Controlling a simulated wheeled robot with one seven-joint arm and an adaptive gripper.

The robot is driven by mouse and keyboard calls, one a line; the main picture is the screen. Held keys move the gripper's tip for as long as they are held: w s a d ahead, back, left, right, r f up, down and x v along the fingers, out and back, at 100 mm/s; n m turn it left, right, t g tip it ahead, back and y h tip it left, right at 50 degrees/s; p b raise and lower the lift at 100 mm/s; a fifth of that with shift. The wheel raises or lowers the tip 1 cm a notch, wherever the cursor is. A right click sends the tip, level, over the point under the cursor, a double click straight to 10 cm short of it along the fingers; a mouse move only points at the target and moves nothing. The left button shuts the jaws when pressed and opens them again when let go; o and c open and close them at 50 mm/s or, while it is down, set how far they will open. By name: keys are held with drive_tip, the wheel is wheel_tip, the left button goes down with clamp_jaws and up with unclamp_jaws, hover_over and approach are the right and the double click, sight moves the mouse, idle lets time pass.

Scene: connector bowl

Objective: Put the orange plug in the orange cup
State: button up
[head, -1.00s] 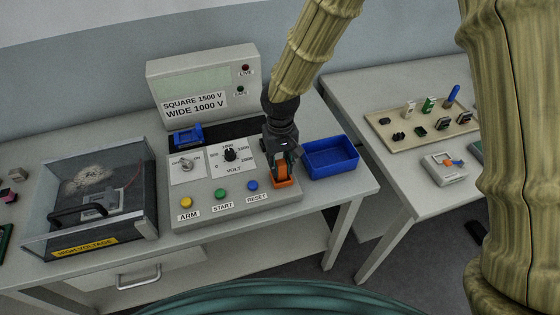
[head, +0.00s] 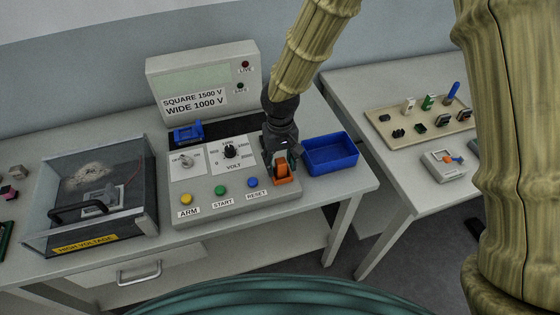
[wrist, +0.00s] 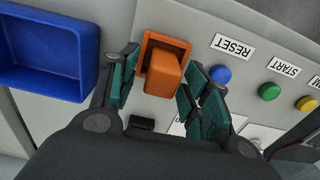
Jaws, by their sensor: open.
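The orange cup (wrist: 143,60) is a square-rimmed holder at the right front of the grey control panel. It also shows in the head view (head: 291,181). The orange plug (wrist: 167,73) is a block standing in the cup's opening and rising above its rim. It shows in the head view (head: 281,171) under my gripper. My gripper (wrist: 163,66) is open, with one teal finger on each side of the plug. Gaps show between the fingers and the plug in the wrist view. The plug's lower end is hidden inside the cup.
A blue bin (head: 331,155) stands just right of the panel. The blue RESET button (wrist: 221,75) and green START button (wrist: 269,91) lie close to the cup. A volt dial (head: 230,152) is behind. A clear high-voltage box (head: 92,205) stands left.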

sight(280, 159)
wheel_tip(280, 159, up, 12)
drive_tip(key=b, duration=0.2)
drive_tip(key=shift+r, duration=0.15)
idle(0.4)
idle(2.0)
